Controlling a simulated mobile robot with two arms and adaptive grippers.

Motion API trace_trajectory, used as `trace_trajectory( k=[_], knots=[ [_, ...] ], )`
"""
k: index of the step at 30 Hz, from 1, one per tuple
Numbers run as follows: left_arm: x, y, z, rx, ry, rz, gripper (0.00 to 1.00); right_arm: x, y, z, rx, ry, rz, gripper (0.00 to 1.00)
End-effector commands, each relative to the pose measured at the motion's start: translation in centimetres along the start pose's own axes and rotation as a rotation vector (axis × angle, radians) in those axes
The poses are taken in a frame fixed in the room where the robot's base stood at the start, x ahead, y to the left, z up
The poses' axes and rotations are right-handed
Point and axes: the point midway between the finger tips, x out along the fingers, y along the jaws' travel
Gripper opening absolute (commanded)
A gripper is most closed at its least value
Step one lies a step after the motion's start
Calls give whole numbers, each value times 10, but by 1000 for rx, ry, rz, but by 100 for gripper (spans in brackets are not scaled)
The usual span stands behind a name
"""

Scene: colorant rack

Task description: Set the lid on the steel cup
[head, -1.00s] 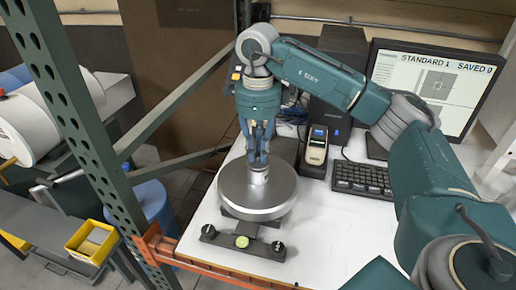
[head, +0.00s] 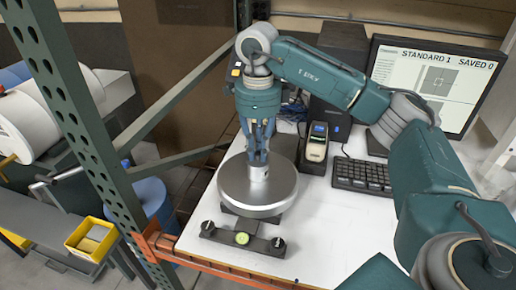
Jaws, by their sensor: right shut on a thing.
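The lid (head: 235,188) is a wide round grey metal disc with a small upright knob (head: 258,172) in its middle. It lies about level above a dark base (head: 245,222). My right gripper (head: 258,160) points straight down and is shut on the knob. The steel cup cannot be told apart; the disc hides whatever is directly beneath it, so I cannot tell whether the lid touches it. My left gripper is not in view.
A dark bar with a green bubble level (head: 242,238) and two feet stands at the front. A handheld device (head: 317,142), a keyboard (head: 361,176) and a monitor (head: 430,85) are behind and right. A green rack post (head: 75,110) stands left. The white tabletop (head: 325,225) is free front right.

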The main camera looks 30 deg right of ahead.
Motion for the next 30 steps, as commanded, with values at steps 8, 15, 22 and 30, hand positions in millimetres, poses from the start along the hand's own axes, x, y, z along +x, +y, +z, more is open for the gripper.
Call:
trace_trajectory(
  k=[8, 15, 22, 30],
  knots=[
    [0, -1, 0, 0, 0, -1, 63, 0, 0, 0, 0, 0, 0, 38],
    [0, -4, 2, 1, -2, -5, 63, -4, 0, 0, 0, -1, -1, 38],
    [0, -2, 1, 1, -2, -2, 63, -43, -1, 1, 1, -4, -5, 38],
    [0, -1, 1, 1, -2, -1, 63, -94, -1, 0, 2, -3, -5, 38]
  ],
)
